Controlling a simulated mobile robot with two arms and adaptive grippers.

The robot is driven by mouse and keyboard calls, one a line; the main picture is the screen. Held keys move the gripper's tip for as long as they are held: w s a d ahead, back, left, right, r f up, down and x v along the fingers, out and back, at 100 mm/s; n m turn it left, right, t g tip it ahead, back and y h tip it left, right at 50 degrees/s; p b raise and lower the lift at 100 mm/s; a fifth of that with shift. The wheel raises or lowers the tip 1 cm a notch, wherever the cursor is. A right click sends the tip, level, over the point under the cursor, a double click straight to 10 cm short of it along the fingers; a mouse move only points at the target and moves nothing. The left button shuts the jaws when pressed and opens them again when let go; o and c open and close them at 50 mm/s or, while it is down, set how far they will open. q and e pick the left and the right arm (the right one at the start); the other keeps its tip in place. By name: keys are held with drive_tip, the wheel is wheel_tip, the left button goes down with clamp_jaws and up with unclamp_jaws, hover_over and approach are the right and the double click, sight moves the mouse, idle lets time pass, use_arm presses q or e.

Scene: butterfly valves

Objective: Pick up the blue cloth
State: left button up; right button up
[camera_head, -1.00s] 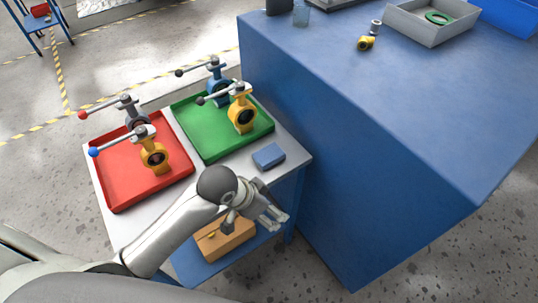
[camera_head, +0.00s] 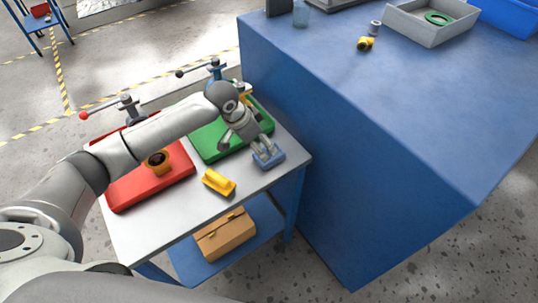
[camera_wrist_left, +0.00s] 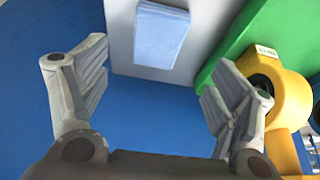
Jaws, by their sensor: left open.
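The blue cloth (camera_head: 268,162) is a small folded rectangle lying flat on the grey top of the small table (camera_head: 250,185), near its right edge. My left gripper (camera_head: 265,149) points down over it in the head view and partly hides it. In the left wrist view the cloth (camera_wrist_left: 160,38) lies at top centre, ahead of the spread fingers. The left gripper (camera_wrist_left: 162,72) is open with nothing between its fingers, and I see no contact with the cloth. My right gripper is not in view.
A green tray (camera_head: 222,145) and a red tray (camera_head: 150,186) with valves stand left of the cloth. A yellow block (camera_head: 218,182) lies on the tabletop. A tall blue workbench (camera_head: 400,110) stands close on the right. A cardboard box (camera_head: 225,236) sits on the lower shelf.

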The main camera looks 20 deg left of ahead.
sight(268, 154)
use_arm(q)
drive_tip(key=shift+x, duration=1.15)
drive_tip(key=x, duration=0.2)
drive_tip(key=p+x, duration=0.1)
drive_tip(key=x, duration=0.1)
drive_tip(key=shift+d+r, duration=0.1)
drive_tip(key=shift+d, duration=0.1)
drive_tip(key=shift+w+d+f+p, duration=0.1)
drive_tip(key=shift+w+f+p, duration=0.15)
drive_tip(key=shift+f, duration=0.3)
drive_tip(key=shift+f, duration=0.3)
drive_tip(key=c, duration=1.1)
